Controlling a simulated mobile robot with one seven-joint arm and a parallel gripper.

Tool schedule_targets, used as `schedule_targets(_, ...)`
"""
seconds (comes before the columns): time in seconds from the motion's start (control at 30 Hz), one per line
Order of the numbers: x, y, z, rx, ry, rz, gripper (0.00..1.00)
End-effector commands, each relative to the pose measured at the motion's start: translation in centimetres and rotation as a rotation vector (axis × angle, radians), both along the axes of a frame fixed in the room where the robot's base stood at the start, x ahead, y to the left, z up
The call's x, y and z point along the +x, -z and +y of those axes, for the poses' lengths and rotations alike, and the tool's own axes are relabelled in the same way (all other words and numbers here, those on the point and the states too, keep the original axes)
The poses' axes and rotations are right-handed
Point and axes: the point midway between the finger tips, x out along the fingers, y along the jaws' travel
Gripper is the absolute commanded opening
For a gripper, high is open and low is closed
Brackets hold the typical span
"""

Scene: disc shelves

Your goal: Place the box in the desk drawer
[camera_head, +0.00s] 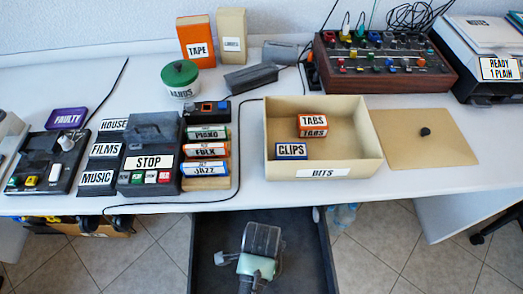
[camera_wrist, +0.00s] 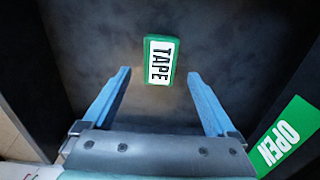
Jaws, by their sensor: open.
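The desk drawer (camera_head: 305,255) is pulled open below the table's front edge, with a dark floor. It fills most of the wrist view (camera_wrist: 225,50). A small green box (camera_wrist: 159,60) with a white TAPE label lies on the drawer floor. My gripper (camera_wrist: 158,78) is open, its two blue fingers spread apart. The green box shows beyond and between the fingertips, apart from both. In the head view my gripper (camera_head: 262,240) is over the drawer; its fingers and the green box are hidden there.
A beige BITS tray (camera_head: 375,140) stands on the table above the drawer, holding TABS boxes (camera_head: 312,126) and a CLIPS box (camera_head: 291,151). An orange TAPE box (camera_head: 197,40) stands at the back. A green OPEN label (camera_wrist: 285,138) is at the wrist view's right.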

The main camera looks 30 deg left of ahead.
Motion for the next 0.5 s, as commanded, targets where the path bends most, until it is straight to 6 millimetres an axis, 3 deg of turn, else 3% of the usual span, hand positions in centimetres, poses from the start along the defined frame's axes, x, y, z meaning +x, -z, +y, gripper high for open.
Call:
schedule_targets(0.03, 0.1, -1.5, 0.0, 0.000, 0.000, -0.002, 0.92)
schedule_targets(0.2, 0.1, -4.2, 0.0, 0.000, 0.000, -0.002, 0.92)
schedule_targets(0.5, 0.0, -5.7, 0.0, -0.001, 0.000, 0.001, 0.92)
